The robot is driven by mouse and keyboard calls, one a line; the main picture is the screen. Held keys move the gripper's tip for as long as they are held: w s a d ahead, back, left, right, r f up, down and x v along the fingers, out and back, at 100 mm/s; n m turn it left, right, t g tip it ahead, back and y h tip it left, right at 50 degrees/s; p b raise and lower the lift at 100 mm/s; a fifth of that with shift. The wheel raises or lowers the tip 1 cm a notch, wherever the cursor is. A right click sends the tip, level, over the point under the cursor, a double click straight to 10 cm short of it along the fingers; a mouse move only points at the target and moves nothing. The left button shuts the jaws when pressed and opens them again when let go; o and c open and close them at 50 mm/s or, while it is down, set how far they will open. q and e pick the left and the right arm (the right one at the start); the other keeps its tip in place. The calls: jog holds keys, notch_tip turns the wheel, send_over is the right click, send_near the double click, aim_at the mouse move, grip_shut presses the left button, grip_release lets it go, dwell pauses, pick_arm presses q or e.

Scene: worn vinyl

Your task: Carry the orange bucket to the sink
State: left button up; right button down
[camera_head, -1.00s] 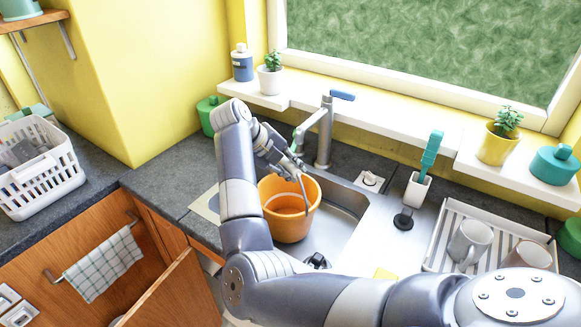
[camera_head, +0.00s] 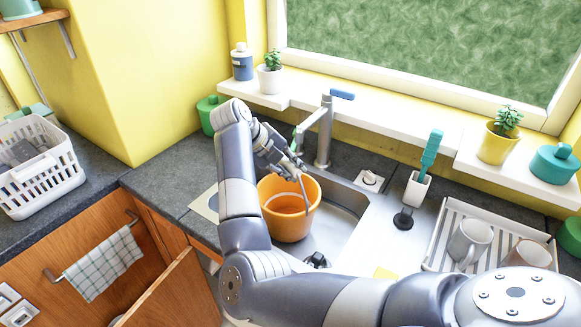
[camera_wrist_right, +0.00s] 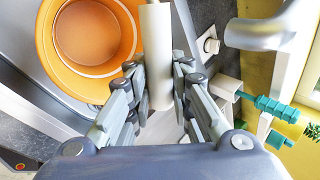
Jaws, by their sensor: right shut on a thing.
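The orange bucket (camera_head: 289,222) stands upright in the steel sink (camera_head: 346,212), near its left side and in front of the faucet. My right gripper (camera_head: 298,172) reaches over the bucket's rim from the back left. In the right wrist view my right gripper (camera_wrist_right: 158,95) is shut on the bucket's pale handle grip (camera_wrist_right: 156,60), between its two fingers. My left gripper is not in view.
The faucet (camera_head: 325,132) stands close behind the bucket. A brush holder (camera_head: 417,190) and a rack with mugs (camera_head: 468,242) are to the right. A white basket (camera_head: 40,170) is on the left counter. A cabinet door (camera_head: 178,294) hangs open below.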

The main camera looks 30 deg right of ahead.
jog(key=shift+f+b, duration=0.3)
jog(key=shift+f, duration=0.15)
dwell(0.4)
jog(key=c, duration=1.4)
grip_release()
jog(key=shift+o, duration=0.2)
jog(key=shift+a+r, duration=0.1)
jog(key=shift+r, duration=0.05)
